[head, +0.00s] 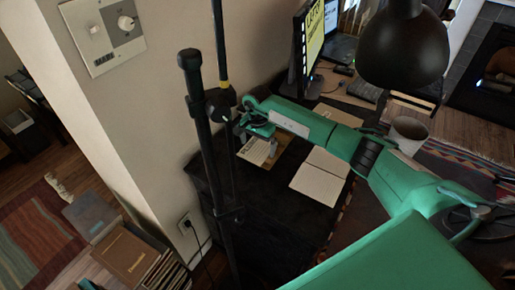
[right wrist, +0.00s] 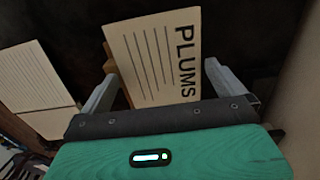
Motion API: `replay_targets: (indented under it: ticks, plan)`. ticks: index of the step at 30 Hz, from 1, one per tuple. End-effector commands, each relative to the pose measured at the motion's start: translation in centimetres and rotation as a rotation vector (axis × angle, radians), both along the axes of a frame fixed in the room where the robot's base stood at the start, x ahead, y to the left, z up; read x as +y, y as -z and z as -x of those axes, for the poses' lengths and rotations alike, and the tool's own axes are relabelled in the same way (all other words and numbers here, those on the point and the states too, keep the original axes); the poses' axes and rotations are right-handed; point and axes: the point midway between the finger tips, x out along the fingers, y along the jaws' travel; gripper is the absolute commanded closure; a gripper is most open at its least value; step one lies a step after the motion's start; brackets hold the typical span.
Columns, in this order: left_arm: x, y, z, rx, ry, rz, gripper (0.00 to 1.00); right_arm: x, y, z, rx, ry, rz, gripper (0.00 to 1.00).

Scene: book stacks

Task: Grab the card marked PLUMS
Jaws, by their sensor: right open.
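The cream card marked PLUMS (right wrist: 155,60), with ruled lines and dark lettering, shows in the right wrist view. It lies between and beyond the two grey fingers of my right gripper (right wrist: 160,66), which are apart. I cannot tell whether either finger touches it. A strip of brown wood shows at its left edge. In the head view my right gripper (head: 248,125) is over the dark desk, and a pale card (head: 256,150) shows just below it; its lettering is too small to read there. My left gripper is not in view.
An open notebook (head: 322,177) lies on the dark desk beside the card. A black pole (head: 210,145) stands close left of my right gripper. A monitor (head: 310,45), a mug (head: 408,131) and a black lamp (head: 403,48) are at the right. A box of books (head: 130,255) is at lower left.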

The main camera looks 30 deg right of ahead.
Motion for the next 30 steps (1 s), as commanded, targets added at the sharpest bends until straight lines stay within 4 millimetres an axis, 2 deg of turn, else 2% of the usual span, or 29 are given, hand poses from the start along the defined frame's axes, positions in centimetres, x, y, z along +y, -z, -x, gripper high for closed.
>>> replay_targets:
  ticks: [3, 8, 14, 20, 26, 30]
  plan:
    - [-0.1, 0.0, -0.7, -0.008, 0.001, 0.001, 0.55, 0.0, 0.0, 0.0, 0.000, 0.000, 0.000, 0.00]
    - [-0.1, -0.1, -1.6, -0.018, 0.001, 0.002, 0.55, 0.0, 0.0, 0.0, 0.000, 0.000, 0.000, 0.31]
    - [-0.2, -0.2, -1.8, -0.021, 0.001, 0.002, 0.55, 0.0, -0.1, 0.0, -0.001, 0.000, -0.001, 0.31]
    - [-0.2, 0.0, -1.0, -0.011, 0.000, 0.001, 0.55, 0.0, -0.6, -0.1, -0.002, -0.001, -0.001, 0.31]
    - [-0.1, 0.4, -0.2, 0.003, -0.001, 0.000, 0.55, 0.0, -2.9, -0.1, -0.005, -0.001, 0.001, 0.31]
    - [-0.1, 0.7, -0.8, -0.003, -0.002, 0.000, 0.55, 0.0, -6.0, -0.2, -0.007, -0.001, 0.000, 0.31]
